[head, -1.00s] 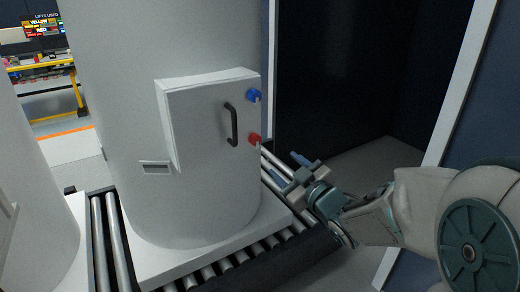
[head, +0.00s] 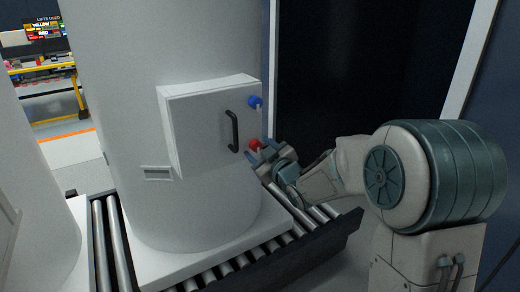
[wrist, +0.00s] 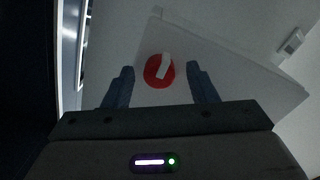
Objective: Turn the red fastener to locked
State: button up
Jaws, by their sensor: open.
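The red fastener (head: 255,145) is on the right edge of the white cabinet door on the tank, below the blue fastener (head: 255,102). In the wrist view the red fastener (wrist: 159,71) is a red disc with a pale, slightly tilted bar across it. My gripper (head: 260,158) is at the red fastener in the head view. In the wrist view its two dark fingers (wrist: 160,82) are open, one on each side of the disc, with gaps between. I cannot tell how far the fingertips are from the door face.
The white cabinet (head: 195,140) has a black handle (head: 233,131) left of the fasteners. The tank (head: 150,215) stands on a roller conveyor (head: 295,222). A dark doorway (head: 340,70) is at the right. A second tank (head: 30,200) stands at the left.

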jog(key=c, duration=1)
jog(key=shift+m, duration=0.4)
jog(key=m, duration=0.3)
jog(key=shift+m, duration=0.4)
jog(key=m, duration=0.4)
jog(key=shift+r+p, duration=0.15)
jog(key=shift+p, duration=0.25)
jog(key=m+p, duration=0.2)
jog(key=m, duration=0.3)
jog(key=shift+m+p, duration=0.3)
jog(key=shift+p, duration=0.05)
jog(key=shift+m+g+p, duration=0.3)
jog(key=shift+m+p, duration=0.55)
jog(key=shift+m, duration=0.75)
